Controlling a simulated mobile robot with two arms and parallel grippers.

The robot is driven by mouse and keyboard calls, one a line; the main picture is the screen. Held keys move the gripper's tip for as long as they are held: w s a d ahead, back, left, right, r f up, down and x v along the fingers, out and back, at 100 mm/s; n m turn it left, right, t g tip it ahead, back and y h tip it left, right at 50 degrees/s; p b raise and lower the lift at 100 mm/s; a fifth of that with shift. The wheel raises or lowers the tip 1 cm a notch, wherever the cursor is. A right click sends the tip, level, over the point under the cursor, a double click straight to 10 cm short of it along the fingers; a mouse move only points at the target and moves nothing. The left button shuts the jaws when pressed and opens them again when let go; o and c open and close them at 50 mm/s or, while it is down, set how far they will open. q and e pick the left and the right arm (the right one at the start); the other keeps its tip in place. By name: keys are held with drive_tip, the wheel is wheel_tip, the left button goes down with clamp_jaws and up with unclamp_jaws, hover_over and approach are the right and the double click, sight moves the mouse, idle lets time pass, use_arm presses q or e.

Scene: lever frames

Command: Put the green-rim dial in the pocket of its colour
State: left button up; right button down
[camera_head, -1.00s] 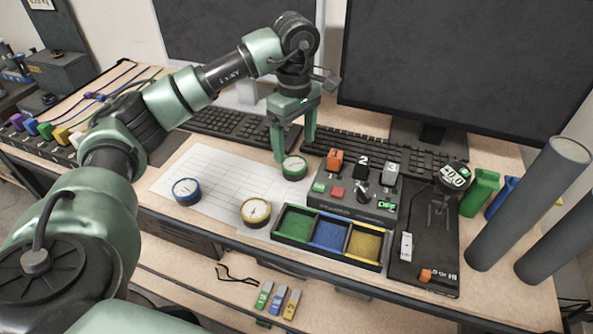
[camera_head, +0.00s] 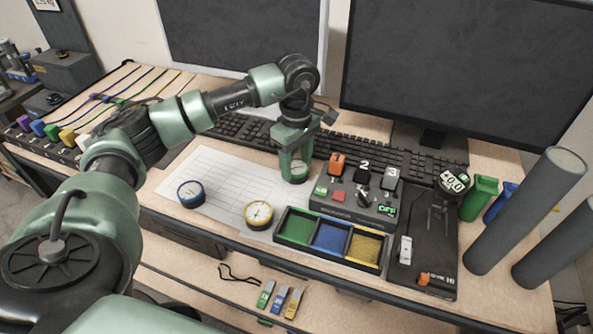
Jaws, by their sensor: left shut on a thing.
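The green-rim dial (camera_head: 297,172) stands on the desk at the upper right of the white grid sheet (camera_head: 222,185). My left gripper (camera_head: 295,173) is down around it and shut on it, and its fingers hide part of the dial. The tray (camera_head: 330,256) at the desk's front edge has a green pocket (camera_head: 297,228), a blue pocket (camera_head: 331,237) and a yellow pocket (camera_head: 365,247). All three pockets look empty. My right gripper is not in view.
A blue-rim dial (camera_head: 191,193) and a yellow-rim dial (camera_head: 258,215) lie on or by the sheet. A switch box (camera_head: 352,203) stands right of the gripper. Keyboards (camera_head: 250,132) and a monitor (camera_head: 455,70) are behind. Grey cylinders (camera_head: 525,212) stand at the right.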

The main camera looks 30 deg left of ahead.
sight(297, 166)
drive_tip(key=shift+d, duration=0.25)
